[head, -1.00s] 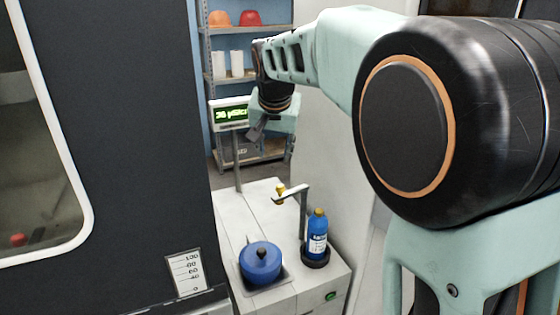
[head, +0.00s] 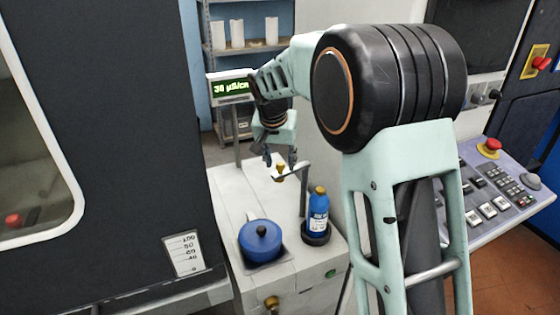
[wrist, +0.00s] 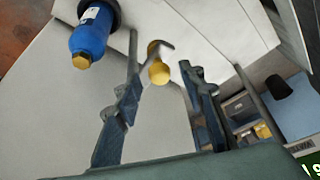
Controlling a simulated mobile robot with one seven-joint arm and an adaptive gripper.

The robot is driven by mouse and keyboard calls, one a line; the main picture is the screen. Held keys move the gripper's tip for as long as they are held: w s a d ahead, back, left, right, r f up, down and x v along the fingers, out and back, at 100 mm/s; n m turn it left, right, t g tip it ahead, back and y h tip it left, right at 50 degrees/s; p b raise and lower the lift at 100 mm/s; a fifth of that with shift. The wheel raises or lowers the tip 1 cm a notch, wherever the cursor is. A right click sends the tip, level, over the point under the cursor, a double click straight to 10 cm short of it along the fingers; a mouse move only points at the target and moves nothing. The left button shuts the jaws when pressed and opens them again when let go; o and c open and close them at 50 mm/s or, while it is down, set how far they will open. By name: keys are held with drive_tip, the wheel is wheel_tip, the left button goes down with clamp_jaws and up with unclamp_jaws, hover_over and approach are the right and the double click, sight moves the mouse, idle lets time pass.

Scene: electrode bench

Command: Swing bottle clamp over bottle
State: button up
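The blue bottle (head: 318,213) with a yellow cap and white label stands upright in a black round holder (head: 317,238) on the bench. It also shows at the upper left of the wrist view (wrist: 92,32). The bottle clamp is a grey arm (head: 293,172) on a thin post just left of the bottle, pointing left, away from the bottle top. Its free end carries a brass-yellow knob (head: 280,176). My gripper (head: 281,161) is open, pointing down just above the knob. In the wrist view, the knob (wrist: 158,72) lies between the spread fingers, with no visible contact.
A blue lidded pot (head: 260,240) sits left of the bottle on the white bench (head: 232,187). A dark cabinet (head: 140,160) borders the left; a control panel (head: 500,190) lies right.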

drive_tip(key=shift+w+f, duration=0.15)
drive_tip(key=shift+f, duration=0.05)
clamp_jaws()
